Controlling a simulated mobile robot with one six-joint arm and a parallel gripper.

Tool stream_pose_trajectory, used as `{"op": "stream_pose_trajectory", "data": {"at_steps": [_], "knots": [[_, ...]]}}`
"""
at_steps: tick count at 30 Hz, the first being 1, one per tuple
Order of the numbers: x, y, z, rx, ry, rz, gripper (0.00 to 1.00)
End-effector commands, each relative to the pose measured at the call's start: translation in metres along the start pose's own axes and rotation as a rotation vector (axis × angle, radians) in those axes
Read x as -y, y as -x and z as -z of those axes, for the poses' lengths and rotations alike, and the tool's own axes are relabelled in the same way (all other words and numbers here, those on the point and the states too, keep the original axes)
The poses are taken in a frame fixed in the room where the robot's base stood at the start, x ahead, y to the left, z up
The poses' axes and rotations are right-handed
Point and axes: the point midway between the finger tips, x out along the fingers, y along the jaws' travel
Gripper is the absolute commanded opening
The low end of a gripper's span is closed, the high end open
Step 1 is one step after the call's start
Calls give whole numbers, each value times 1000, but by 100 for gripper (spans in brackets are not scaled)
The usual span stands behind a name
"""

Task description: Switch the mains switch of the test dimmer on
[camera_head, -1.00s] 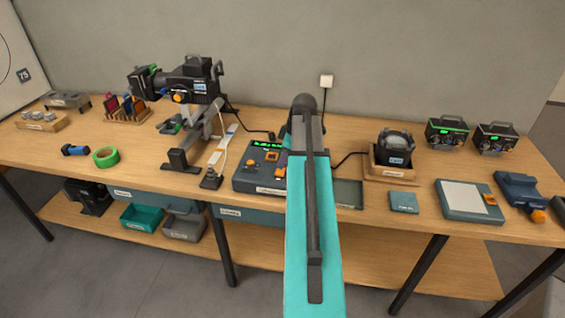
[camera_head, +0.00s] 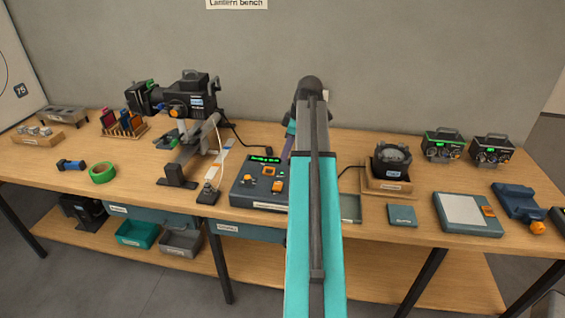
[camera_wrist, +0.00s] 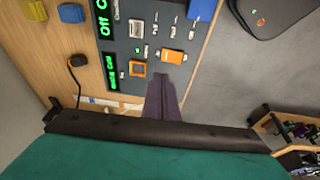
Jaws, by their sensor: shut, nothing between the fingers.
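The test dimmer (camera_head: 243,191) is a dark blue-grey box on the bench, left of my arm, with green lit displays on top. In the wrist view its panel (camera_wrist: 125,45) fills the upper middle, with two green displays, one reading "Off", and several small sliders. I cannot tell from labels which is the mains switch. My gripper (camera_wrist: 163,78) is shut and empty, its fingertips by these orange parts; contact cannot be told. My arm hides the dimmer's right side in the head view.
A black lantern (camera_head: 180,95) on a stand is left of the dimmer. A wooden tray (camera_head: 388,187) with a lens unit and a flat blue-grey box (camera_head: 468,230) are to the right. A black cable plug (camera_wrist: 78,60) lies beside the panel.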

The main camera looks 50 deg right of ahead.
Motion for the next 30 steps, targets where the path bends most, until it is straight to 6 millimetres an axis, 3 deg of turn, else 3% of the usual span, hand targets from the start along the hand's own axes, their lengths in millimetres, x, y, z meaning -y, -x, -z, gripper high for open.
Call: {"op": "stream_pose_trajectory", "data": {"at_steps": [12,30], "knots": [[-8,31,1,0,1,0,0],[-7,32,2,0,3,1,0]]}}
